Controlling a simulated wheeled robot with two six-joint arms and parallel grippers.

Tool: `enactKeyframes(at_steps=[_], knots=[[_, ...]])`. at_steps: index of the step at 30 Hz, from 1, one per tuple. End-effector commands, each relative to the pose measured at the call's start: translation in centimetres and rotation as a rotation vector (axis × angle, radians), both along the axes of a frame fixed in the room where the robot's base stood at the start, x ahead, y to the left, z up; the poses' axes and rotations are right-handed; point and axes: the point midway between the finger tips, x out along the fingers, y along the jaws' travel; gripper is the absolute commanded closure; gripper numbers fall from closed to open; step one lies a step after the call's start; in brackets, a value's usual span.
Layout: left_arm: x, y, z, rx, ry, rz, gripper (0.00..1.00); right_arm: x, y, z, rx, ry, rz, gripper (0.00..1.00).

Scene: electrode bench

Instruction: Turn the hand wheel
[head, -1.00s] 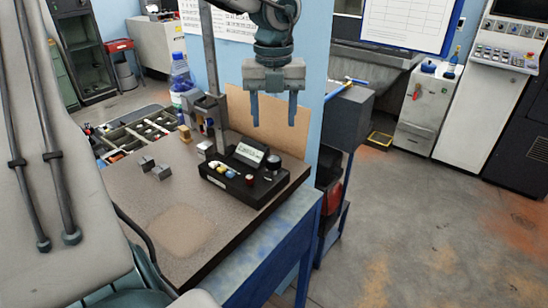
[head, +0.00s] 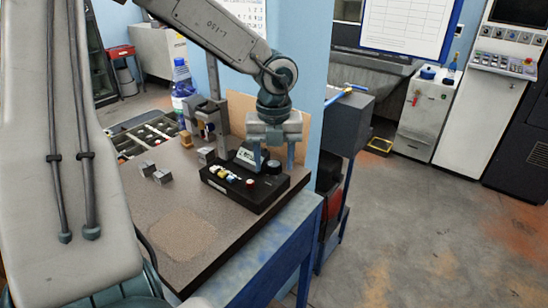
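I cannot make out a clear hand wheel in the head view. A black control box (head: 243,196) sits on the bench's right part, with a small display, a red button (head: 250,183), coloured buttons and a round dark knob (head: 274,167). My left gripper (head: 275,161) is open and empty, its two blue fingers pointing down over the back of the box. The knob shows between the fingertips; I cannot tell whether they touch it. The left finger partly covers the display. My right gripper is out of view.
The brown bench top (head: 185,235) has free room at the front. Small metal blocks (head: 155,172), a compartment tray (head: 142,139), a blue-capped bottle (head: 182,87) and a grey post stand toward the back. A blue wall corner rises behind the gripper.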

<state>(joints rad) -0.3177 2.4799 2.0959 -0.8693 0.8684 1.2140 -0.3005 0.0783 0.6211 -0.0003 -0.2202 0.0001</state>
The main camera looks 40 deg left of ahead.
Motion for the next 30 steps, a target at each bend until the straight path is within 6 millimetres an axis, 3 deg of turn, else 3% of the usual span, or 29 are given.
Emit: enactKeyframes(at_steps=[1,6,17,30], knots=[[0.0,0.0,0.0,0.000,0.000,0.000,0.59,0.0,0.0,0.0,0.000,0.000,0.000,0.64],[0.0,0.0,0.0,0.000,0.000,0.000,0.91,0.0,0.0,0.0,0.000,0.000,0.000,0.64],[0.1,0.0,-0.1,0.000,-0.003,-0.049,0.91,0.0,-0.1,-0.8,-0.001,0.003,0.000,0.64],[0.1,0.0,-0.3,0.003,-0.004,-0.382,0.91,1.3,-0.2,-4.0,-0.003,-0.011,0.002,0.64]])
